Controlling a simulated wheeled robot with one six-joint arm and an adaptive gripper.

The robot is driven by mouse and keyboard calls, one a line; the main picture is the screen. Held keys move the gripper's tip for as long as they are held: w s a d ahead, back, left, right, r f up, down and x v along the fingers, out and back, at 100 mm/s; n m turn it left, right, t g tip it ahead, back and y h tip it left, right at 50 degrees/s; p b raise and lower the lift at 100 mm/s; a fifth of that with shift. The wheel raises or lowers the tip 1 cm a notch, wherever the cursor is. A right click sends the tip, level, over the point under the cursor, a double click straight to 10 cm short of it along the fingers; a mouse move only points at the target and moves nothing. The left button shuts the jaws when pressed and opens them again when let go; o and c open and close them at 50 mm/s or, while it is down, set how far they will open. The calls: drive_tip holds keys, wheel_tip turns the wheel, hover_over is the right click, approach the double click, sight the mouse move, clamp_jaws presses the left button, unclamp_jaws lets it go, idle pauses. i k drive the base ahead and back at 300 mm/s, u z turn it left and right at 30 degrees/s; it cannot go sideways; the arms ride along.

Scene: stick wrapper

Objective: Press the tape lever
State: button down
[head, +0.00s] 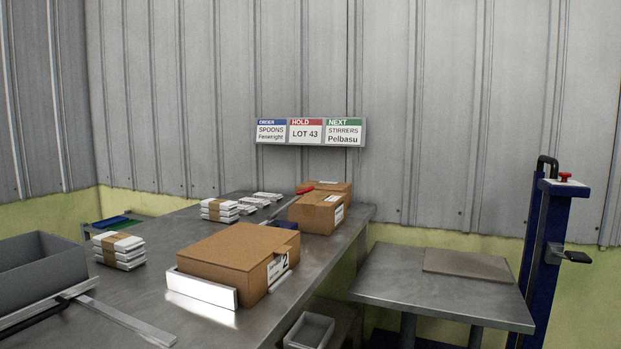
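No part is clearly marked as the tape lever. A blue upright post (536,262) stands at the right, with a black lever-like handle (576,256) sticking out from its side. A red knob (565,176) sits on its top, next to a black curved bar (547,163). A small dark blue object (286,224) shows partly behind the large cardboard box (222,253) on the steel table; the box hides the rest, and I cannot tell what it is. My gripper is not in view.
The long steel table (163,227) bears bundled white packs (119,251), more boxes (316,213) and a grey bin (40,277) at left. A lower steel table (432,297) with a flat board (468,265) stands right, mostly clear. A sign (310,132) hangs behind.

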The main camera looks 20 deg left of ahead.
sight(300, 193)
drive_tip(key=z, duration=0.05)
drive_tip(key=i, duration=0.3)
drive_tip(key=u, duration=1.65)
